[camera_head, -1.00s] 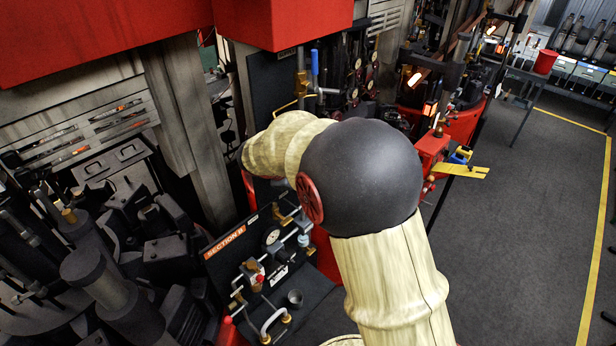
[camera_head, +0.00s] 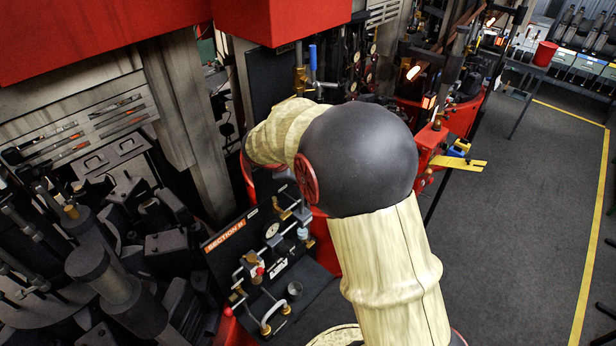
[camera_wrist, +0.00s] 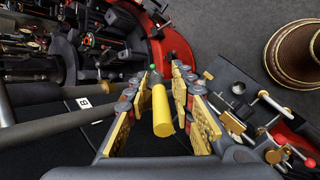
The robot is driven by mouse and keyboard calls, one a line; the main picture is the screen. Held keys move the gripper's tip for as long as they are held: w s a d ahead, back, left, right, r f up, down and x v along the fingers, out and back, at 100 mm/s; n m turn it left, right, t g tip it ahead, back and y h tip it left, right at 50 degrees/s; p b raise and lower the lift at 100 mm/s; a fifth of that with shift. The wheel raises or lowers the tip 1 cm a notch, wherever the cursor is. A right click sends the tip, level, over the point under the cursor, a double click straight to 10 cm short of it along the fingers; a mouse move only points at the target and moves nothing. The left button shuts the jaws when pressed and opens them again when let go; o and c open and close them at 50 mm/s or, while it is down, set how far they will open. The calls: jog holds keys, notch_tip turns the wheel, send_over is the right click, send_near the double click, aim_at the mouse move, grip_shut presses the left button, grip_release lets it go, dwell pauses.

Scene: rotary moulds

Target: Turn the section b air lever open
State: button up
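In the wrist view a yellow cylindrical handle (camera_wrist: 162,110) stands between the fingers of my gripper (camera_wrist: 163,78), with a small green spot near its far end. It looks like a lever grip, but I cannot tell whether it is the section B air lever. My fingers are spread, with a gap on the handle's sides; contact is not clear. The SECTION B panel (camera_head: 225,236) stands at the lower middle of the head view, with a gauge, brass valves and pipes. My gripper and the yellow handle are hidden behind my arm in the head view.
A small white tag marked B (camera_wrist: 83,102) sits left of the fingers. Dark pipes (camera_wrist: 50,130) cross on the left. A red curved machine rim (camera_wrist: 172,45) lies beyond the fingertips. Brass and red-tipped fittings (camera_wrist: 265,130) stand close on the right. Grey floor (camera_head: 520,220) is clear at right.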

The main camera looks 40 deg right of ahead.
jog(key=shift+o, duration=0.2)
jog(key=shift+r, duration=0.15)
jog(key=shift+w+a+r, duration=0.1)
jog(key=shift+a+r, duration=0.05)
jog(key=shift+r, duration=0.05)
jog(key=v, duration=1.1)
jog(key=shift+r, duration=0.15)
jog(key=shift+a, duration=0.15)
jog(key=shift+c, duration=0.2)
